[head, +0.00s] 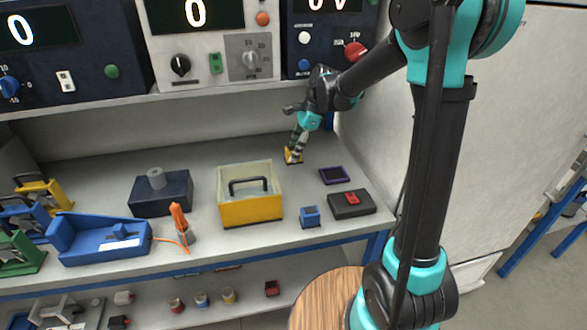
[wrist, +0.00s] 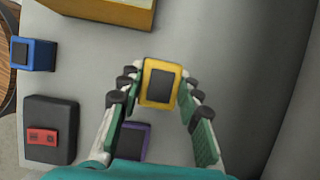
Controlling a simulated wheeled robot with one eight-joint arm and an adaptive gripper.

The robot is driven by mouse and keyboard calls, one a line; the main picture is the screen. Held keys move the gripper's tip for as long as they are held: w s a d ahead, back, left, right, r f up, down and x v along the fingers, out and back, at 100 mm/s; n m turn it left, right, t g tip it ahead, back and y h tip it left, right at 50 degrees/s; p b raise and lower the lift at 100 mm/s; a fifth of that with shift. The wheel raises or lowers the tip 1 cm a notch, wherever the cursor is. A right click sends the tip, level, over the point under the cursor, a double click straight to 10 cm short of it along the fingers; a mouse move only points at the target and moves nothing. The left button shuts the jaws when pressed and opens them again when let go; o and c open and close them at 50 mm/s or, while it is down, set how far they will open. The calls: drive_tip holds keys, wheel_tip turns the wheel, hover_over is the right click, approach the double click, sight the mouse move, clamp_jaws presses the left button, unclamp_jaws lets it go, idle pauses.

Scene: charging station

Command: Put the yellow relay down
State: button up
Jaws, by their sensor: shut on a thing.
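The yellow relay (head: 291,157) is a small yellow block with a dark square on top, at the back of the bench in the head view. In the wrist view the yellow relay (wrist: 149,92) sits between the fingertips. My gripper (head: 297,148) points down and is shut on it; its fingers flank the relay on both sides in the wrist view (wrist: 159,90). The relay is at or just above the bench top; I cannot tell whether it touches.
A yellow box with a handle (head: 250,210) stands left of the relay. A purple-framed dark block (head: 334,175), a blue relay (head: 310,216) and a black block with a red part (head: 352,203) lie nearer the front.

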drive_tip(key=shift+s+f, duration=0.15)
drive_tip(key=shift+f, duration=3.3)
drive_tip(key=o, duration=1.2)
drive_tip(key=shift+f, duration=0.1)
drive_tip(key=v, duration=0.7)
drive_tip(key=shift+d+r, duration=0.2)
drive_tip(key=shift+r, duration=0.15)
